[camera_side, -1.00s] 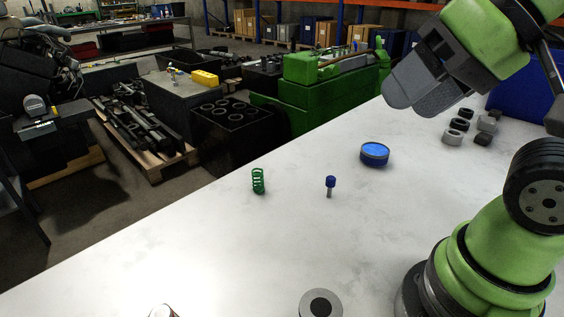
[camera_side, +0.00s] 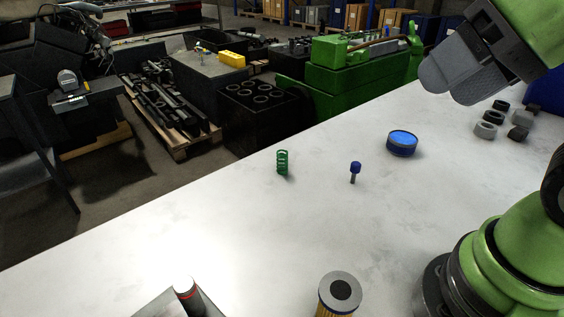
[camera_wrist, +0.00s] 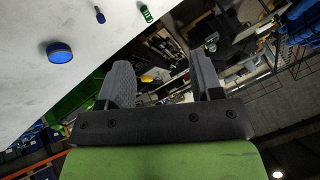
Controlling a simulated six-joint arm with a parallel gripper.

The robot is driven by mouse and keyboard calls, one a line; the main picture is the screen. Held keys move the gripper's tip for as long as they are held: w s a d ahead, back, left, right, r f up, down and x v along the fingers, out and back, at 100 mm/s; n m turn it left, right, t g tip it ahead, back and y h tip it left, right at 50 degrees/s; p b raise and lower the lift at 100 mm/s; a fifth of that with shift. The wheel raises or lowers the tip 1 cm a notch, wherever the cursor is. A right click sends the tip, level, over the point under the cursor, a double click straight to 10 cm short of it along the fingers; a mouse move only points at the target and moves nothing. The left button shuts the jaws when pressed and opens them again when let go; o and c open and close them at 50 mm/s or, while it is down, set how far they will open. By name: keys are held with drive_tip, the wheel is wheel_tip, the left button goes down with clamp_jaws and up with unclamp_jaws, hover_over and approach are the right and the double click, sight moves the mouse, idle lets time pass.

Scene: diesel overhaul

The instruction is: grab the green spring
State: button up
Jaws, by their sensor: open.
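The green spring (camera_side: 283,162) stands upright on the white table near its far edge in the side view. It also shows near the top of the wrist view (camera_wrist: 147,14), close to the table's edge. My gripper (camera_side: 455,85) is high above the table at the upper right of the side view, well apart from the spring. In the wrist view its two grey fingers (camera_wrist: 162,82) are spread wide with nothing between them.
A blue-topped valve-like part (camera_side: 355,171) stands right of the spring, and a blue round tin (camera_side: 402,143) lies farther right. Several dark and grey nuts (camera_side: 492,118) lie at the right. A filter (camera_side: 339,294) stands in front. The table (camera_side: 230,215) is clear around the spring.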

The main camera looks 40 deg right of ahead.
drive_tip(key=m+g+h, duration=0.3)
drive_tip(key=m, duration=3.3)
hover_over(282, 162)
drive_tip(key=s, duration=0.3)
wheel_tip(282, 162, down, 21)
drive_tip(key=shift+n, duration=0.4)
drive_tip(key=x, duration=0.4)
drive_tip(key=shift+w+f, duration=0.2)
drive_tip(key=shift+f, duration=0.2)
drive_tip(key=shift+x, duration=2.85)
drive_tip(key=shift+d+r, duration=0.1)
drive_tip(key=c, duration=1)
